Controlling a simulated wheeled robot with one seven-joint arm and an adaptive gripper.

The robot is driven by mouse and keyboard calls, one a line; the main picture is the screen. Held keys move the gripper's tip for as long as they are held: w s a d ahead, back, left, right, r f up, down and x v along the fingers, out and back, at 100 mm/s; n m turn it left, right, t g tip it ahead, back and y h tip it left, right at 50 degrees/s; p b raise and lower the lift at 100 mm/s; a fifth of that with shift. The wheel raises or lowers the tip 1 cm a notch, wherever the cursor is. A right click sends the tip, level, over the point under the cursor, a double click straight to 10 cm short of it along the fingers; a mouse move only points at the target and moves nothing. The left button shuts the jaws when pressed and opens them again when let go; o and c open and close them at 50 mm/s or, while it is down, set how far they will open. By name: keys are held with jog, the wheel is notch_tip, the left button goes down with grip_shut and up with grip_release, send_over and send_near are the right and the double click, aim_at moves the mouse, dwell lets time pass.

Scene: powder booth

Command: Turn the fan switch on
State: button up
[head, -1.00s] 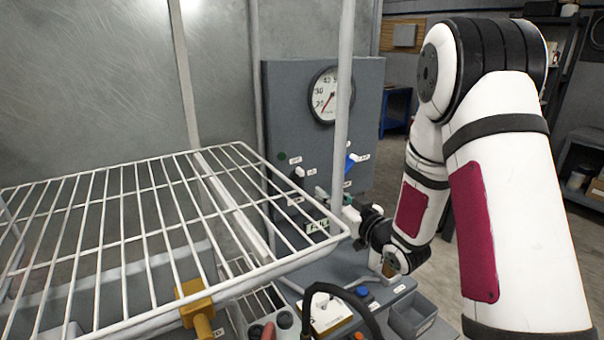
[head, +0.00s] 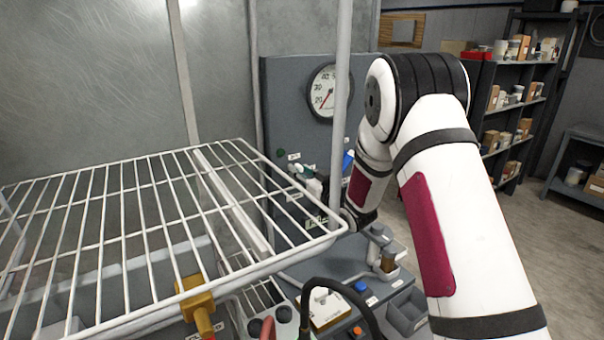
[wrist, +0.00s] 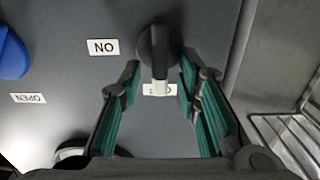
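An upside-down ON label (wrist: 104,47) is to the left of the knob. My gripper (wrist: 159,78) is open, with its green-padded fingers on either side of the knob's lower part. The right finger is very close to the knob; I cannot tell whether it touches. In the head view the grey panel (head: 285,95) stands behind a white post, and my gripper is largely hidden.
A white wire rack (head: 120,235) and its upright post (head: 341,100) stand close in front of the panel. A gauge (head: 323,92) is above the switches. A blue handle (wrist: 12,52) is beside the ON label. A yellow fitting (head: 196,297) is below the rack.

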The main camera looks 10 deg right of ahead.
jog(key=shift+c, duration=0.2)
grip_shut()
